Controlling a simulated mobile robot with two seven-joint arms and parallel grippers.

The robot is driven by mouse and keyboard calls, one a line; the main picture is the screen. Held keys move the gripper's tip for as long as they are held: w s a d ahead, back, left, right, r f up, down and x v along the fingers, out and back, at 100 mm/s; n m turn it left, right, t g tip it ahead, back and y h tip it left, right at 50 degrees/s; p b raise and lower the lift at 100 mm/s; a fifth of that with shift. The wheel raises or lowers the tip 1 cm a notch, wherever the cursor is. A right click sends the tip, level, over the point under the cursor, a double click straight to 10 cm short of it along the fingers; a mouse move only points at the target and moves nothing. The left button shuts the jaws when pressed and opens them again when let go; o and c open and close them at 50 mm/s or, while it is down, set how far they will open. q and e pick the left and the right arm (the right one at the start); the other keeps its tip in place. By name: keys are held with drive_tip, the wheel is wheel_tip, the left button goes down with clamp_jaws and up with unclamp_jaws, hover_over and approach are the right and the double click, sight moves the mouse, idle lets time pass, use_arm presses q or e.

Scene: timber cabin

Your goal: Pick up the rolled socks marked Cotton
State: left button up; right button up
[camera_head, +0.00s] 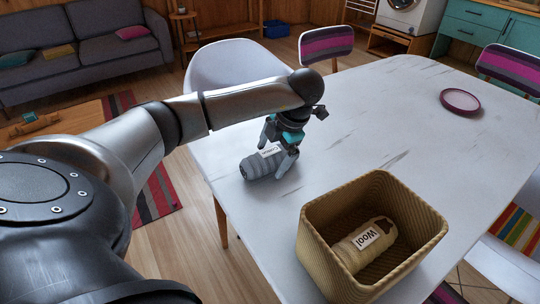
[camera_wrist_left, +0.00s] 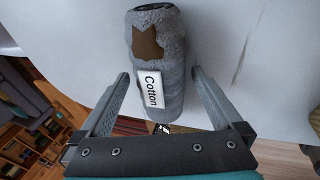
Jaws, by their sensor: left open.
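The grey rolled socks marked Cotton (camera_head: 258,166) lie on the white table (camera_head: 385,120) near its left edge. In the left wrist view the socks (camera_wrist_left: 172,62) show a white Cotton label and a brown patch. My left gripper (camera_head: 281,162) is over the right part of the socks, its fingers pointing down. In the left wrist view my left gripper (camera_wrist_left: 158,82) is open, with one finger on each side of the socks' labelled end. Gaps show between the fingers and the socks. My right gripper is not in view.
A woven basket (camera_head: 425,222) at the table's front holds a beige roll marked Wool (camera_head: 362,248). A purple-rimmed dish (camera_head: 460,101) sits at the far right. Chairs surround the table; its middle is clear.

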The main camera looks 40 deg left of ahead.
use_arm(q)
drive_tip(key=shift+c, duration=0.2)
drive_tip(key=c, duration=1.4)
drive_tip(key=shift+r, duration=0.1)
